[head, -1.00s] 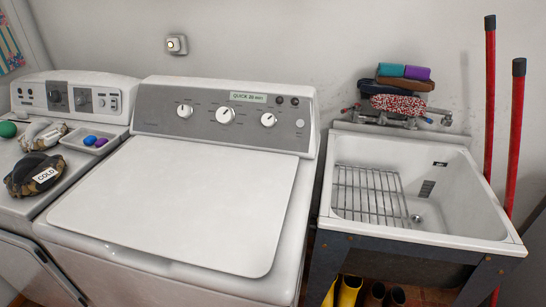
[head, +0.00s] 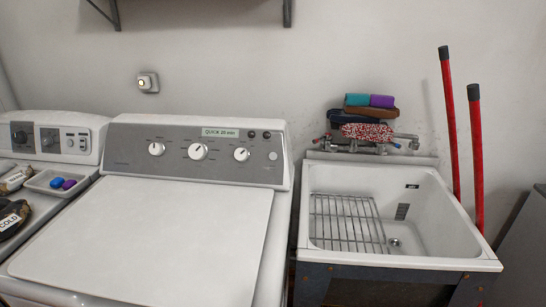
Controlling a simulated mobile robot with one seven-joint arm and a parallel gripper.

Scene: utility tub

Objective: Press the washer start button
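The white washer (head: 142,245) fills the middle left of the head view, its flat lid closed. Its grey control panel (head: 130,152) stands at the back, with three white knobs, a "QUICK 25 MIN" label (head: 220,132) and two small dark round parts above the right knob. A small pale round button (head: 273,156) sits at the panel's right end; I cannot read any marking on it. Nothing covers the panel. My gripper is not in view.
A utility tub (head: 318,262) with a wire rack (head: 347,222) stands to the right. Cloths and brushes (head: 368,131) sit on its taps. Two red handles (head: 449,125) lean behind. A second machine (head: 90,120) with a small tray (head: 35,181) is left. A shelf (head: 190,3) hangs above.

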